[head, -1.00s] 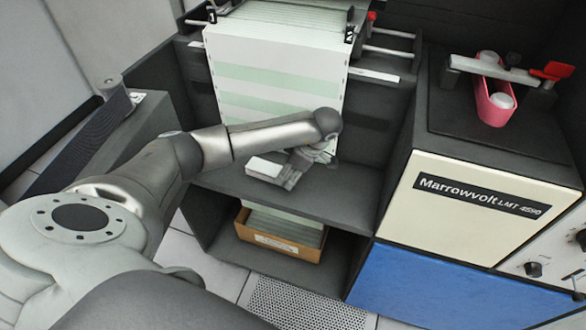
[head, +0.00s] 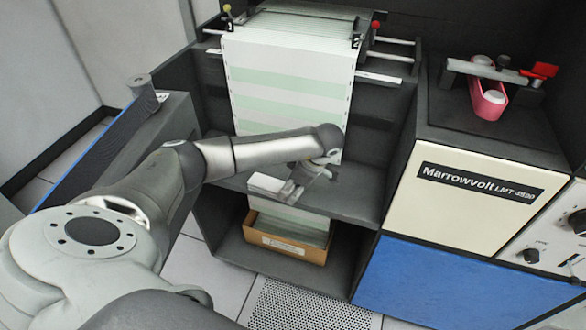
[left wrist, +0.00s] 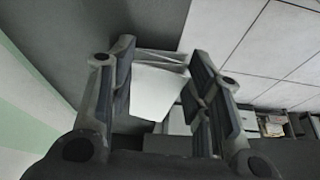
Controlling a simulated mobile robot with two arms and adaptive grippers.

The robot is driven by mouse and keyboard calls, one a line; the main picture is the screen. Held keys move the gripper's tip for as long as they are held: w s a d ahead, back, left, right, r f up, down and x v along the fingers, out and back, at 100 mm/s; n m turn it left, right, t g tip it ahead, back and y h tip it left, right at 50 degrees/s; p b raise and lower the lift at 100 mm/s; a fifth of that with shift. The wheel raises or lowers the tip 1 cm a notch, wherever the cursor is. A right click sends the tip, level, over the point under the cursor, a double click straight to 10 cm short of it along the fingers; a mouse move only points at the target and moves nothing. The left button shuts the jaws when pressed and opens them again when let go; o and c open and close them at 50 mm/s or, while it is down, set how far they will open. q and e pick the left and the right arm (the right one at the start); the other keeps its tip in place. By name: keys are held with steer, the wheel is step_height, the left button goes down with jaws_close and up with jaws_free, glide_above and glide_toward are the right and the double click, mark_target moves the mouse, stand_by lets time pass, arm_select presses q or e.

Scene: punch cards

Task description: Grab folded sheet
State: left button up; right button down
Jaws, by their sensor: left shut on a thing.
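My left gripper (head: 292,186) reaches in front of the hanging striped paper, above the dark shelf. A small white folded sheet (head: 265,183) sits at its fingertips, on their left side. In the left wrist view the same white sheet (left wrist: 157,92) lies between the two fingers of my left gripper (left wrist: 160,82), which is shut on it. Whether the sheet touches the shelf, I cannot tell. My right gripper is in neither view.
Green-and-white striped paper (head: 285,85) hangs behind the gripper. The dark shelf (head: 350,195) is below, with a cardboard box (head: 285,247) of paper beneath. The cream and blue Marrowvolt cabinet (head: 480,210) stands at right, bearing a pink holder (head: 487,102).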

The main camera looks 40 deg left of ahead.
arm_select(q)
steer(key=o, duration=1)
steer(key=shift+o, duration=0.2)
steer(key=v, duration=1.2)
steer(key=shift+o, duration=0.2)
steer(key=shift+f, duration=0.1)
